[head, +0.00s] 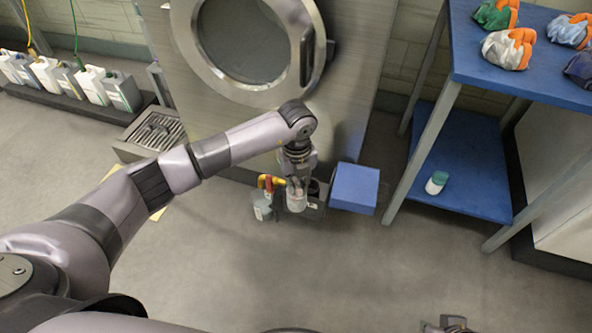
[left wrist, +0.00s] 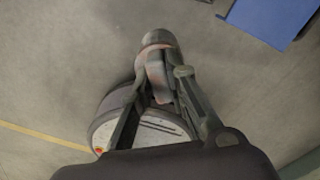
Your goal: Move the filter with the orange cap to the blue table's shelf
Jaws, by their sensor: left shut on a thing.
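My left gripper (head: 296,186) is shut on a whitish cylinder with reddish-orange on it, apparently the filter (head: 297,201). In the left wrist view the filter (left wrist: 157,42) shows between the fingers, which hide much of it; its cap is not clear. In the head view it is in front of a dark caddy, left of the blue table (head: 520,62). The table's lower blue shelf (head: 455,150) holds a white container with a green cap (head: 437,183). My right gripper (head: 447,325) is only partly in view at the bottom edge, and its fingers are unclear.
A grey container (head: 262,206) and red and yellow handles are left of the filter. Several bags (head: 508,48) lie on the tabletop. The floor in front is clear.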

